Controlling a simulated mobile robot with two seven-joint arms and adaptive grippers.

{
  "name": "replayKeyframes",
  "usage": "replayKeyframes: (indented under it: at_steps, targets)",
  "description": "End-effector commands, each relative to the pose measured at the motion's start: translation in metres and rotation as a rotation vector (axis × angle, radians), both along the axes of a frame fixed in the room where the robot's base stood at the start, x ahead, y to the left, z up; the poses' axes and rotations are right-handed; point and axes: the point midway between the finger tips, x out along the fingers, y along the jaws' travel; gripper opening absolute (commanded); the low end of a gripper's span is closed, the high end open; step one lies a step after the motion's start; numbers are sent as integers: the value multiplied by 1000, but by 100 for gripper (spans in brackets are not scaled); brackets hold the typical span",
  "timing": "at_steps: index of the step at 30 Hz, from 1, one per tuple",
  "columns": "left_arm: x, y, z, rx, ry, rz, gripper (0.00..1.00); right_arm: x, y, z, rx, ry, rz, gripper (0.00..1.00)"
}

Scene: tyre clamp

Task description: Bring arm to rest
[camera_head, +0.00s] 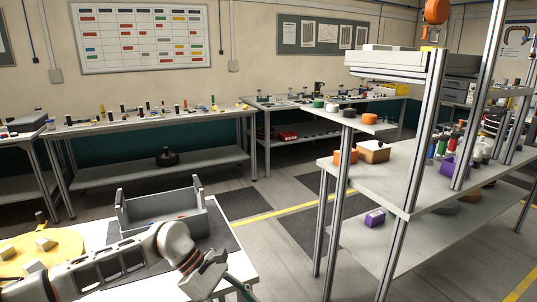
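My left arm (112,266) comes in from the lower left and reaches across the front of a white table (235,262). Its white wrist with orange-red bands is bent, and my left gripper (214,278) hangs near the table's right edge. I see nothing clearly held in it, but its fingers are small and I cannot tell whether they are open or shut. My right arm and gripper are not in view.
A grey open bin (160,208) stands on the table just behind my arm. A yellow disc (62,246) with grey blocks lies at the left. A metal shelf rack (405,195) stands at the right. The floor (290,240) between table and rack is clear.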

Motion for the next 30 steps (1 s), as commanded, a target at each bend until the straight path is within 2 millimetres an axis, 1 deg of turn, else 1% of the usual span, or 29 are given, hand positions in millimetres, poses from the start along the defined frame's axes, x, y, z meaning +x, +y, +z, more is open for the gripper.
replayKeyframes:
  at_steps: [1, 2, 3, 6, 9, 11, 13, 16, 18, 20, 22, 23, 24, 26, 27, 29, 30]
  targets:
    - [-18, -28, -1, -93, 78, 48, 47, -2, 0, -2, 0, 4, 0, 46]
    - [-26, -42, 1, -145, 125, 82, 47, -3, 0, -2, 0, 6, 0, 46]
    - [-36, -61, 7, -214, 191, 130, 47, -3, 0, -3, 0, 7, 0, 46]
    - [-53, -97, 24, -379, 371, 258, 47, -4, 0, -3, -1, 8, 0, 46]
    - [-62, -121, 43, -534, 574, 397, 47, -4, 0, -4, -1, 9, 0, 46]
    - [-62, -128, 54, -622, 706, 485, 47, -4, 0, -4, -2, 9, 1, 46]
    - [-59, -131, 64, -718, 867, 589, 47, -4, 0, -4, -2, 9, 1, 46]
    - [-49, -125, 72, -849, 1109, 746, 47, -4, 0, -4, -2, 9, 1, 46]
    - [-40, -114, 71, -934, 1284, 857, 47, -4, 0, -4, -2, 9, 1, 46]
    - [-32, -100, 64, -1002, 1438, 954, 47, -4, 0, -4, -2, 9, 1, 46]
    - [-23, -80, 52, -1081, 1622, 1067, 47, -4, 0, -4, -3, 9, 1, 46]
    - [-21, -71, 44, -1113, 1700, 1116, 47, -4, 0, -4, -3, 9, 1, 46]
    - [-18, -57, 33, -1157, 1807, 1182, 47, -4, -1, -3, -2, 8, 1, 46]
    - [-18, -35, 12, -1219, 1967, 1279, 47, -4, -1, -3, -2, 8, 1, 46]
    - [-19, -20, -4, -1261, 2073, 1344, 47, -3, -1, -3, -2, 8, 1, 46]
    - [-25, 5, -31, -1324, 2232, 1440, 47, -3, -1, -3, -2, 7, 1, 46]
    - [-31, 21, -50, -1367, 2338, 1506, 47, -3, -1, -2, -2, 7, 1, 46]
